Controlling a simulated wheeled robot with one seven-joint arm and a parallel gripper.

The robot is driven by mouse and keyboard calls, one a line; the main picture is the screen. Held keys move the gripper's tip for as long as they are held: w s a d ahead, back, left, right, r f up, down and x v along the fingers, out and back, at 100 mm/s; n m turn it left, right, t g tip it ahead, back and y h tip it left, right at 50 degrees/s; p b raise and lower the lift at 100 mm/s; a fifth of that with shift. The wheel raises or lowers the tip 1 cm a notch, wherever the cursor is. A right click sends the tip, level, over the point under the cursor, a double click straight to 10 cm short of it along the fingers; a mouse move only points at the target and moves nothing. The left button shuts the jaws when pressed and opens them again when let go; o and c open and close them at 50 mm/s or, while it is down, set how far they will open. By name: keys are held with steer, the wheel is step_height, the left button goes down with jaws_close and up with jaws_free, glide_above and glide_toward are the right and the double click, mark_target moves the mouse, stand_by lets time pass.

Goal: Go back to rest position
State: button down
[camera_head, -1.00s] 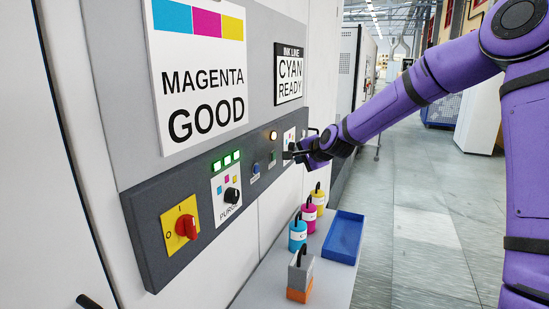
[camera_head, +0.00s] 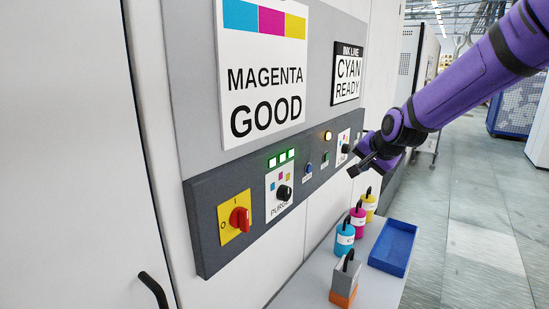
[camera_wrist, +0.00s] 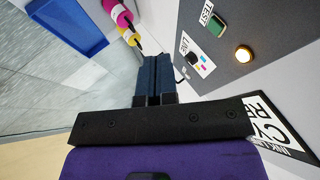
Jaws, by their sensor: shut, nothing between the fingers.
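My gripper (camera_head: 362,168) is in front of the right end of the dark control panel (camera_head: 210,240) in the head view. It is a little apart from the far knob (camera_head: 345,148) and touches nothing that I can see. In the wrist view its two dark fingers (camera_wrist: 154,62) lie together with nothing between them. My purple arm comes in from the upper right, reaching toward the panel.
The panel carries a red switch (camera_head: 240,219), a purge knob (camera_head: 284,192) and lit green lamps (camera_head: 282,158). Below, a shelf holds cyan (camera_head: 344,240), magenta (camera_head: 357,222) and yellow (camera_head: 369,204) bottles, a grey-orange block (camera_head: 345,280) and a blue tray (camera_head: 393,246).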

steer(key=s+d+r+n+g, duration=0.1)
steer(key=s+d+r+n, duration=0.1)
steer(key=s, duration=1)
steer(key=s+d+r+n+g+h, duration=0.1)
steer(key=s+d+r+n, duration=0.1)
steer(key=s, duration=1)
steer(key=s+d+r+n+g+h, duration=0.1)
steer(key=s+d+r+n, duration=0.1)
steer(key=s, duration=1)
steer(key=shift+s+d+r+n, duration=0.2)
steer(key=shift+s+r+n, duration=0.3)
steer(key=shift+n, duration=0.3)
